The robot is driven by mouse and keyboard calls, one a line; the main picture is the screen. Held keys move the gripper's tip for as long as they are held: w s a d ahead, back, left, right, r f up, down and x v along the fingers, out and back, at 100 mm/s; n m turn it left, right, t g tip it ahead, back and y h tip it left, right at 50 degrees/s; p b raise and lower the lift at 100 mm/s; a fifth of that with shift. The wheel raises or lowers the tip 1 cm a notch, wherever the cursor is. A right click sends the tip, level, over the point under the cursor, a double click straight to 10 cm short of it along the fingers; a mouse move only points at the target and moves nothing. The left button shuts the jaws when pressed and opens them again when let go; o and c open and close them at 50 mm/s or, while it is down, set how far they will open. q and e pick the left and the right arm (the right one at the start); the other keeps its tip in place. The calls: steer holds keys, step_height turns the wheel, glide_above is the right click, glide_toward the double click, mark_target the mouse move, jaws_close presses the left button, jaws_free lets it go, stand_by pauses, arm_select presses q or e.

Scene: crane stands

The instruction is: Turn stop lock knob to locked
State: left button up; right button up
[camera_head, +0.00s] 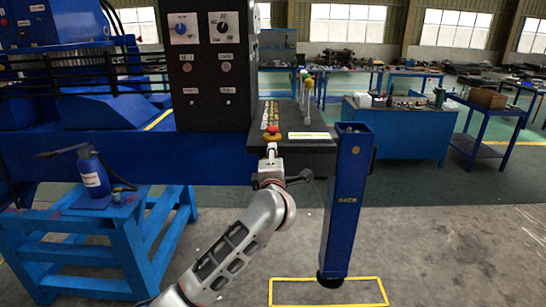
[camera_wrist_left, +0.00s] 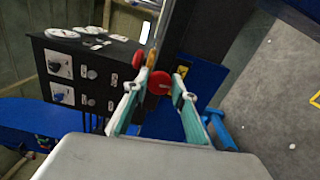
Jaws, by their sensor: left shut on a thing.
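The red stop knob (camera_head: 271,130) sits on a yellow base at the front edge of the black control console. In the left wrist view the red knob (camera_wrist_left: 158,83) is between the fingertips. My left gripper (camera_head: 271,155) reaches up to it from the front. It is shut on the knob, its two fingers (camera_wrist_left: 161,85) on either side. The knob's lock marking is too small to read. My right gripper is in neither view.
Levers with coloured tops (camera_head: 309,84) rise from the console behind the knob. A black panel (camera_head: 210,65) with dials stands to the left. A blue post (camera_head: 345,205) stands just right of my arm. A blue stand (camera_head: 125,235) with a blue bottle (camera_head: 92,175) is at left.

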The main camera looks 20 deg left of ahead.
arm_select(q)
steer(key=shift+m, duration=0.5)
steer(key=o, duration=1.1)
steer(key=shift+s, duration=0.1)
steer(key=v, duration=1.2)
